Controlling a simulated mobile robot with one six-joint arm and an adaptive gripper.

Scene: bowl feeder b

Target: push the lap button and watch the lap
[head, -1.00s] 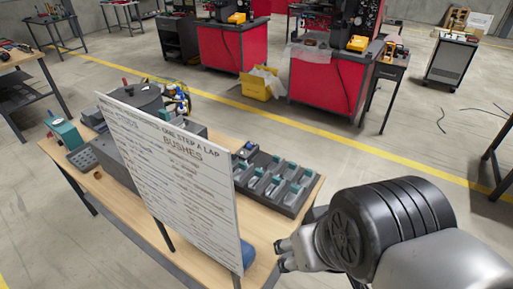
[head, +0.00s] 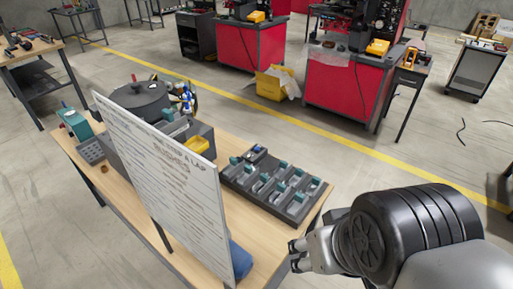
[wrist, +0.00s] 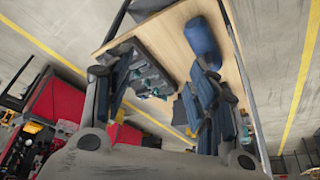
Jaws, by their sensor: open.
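The dark round feeder bowl (head: 145,97) stands on the wooden table (head: 128,203), partly behind a white sign board (head: 165,180) with printed lines. I cannot make out a lap button; the board may hide it. A grey block with a yellow part (head: 196,146) shows just behind the board. A dark tray (head: 275,188) with several teal-marked slots lies to the right. My gripper (head: 297,256) is at the table's near right side, apart from these things. In the wrist view my gripper (wrist: 165,88) has its fingers spread, with nothing between them.
A blue roll (head: 240,260) lies on the table by the board's lower right edge; it also shows in the wrist view (wrist: 201,38). A teal device (head: 76,124) stands at the table's left end. Red cabinets (head: 340,85) stand behind.

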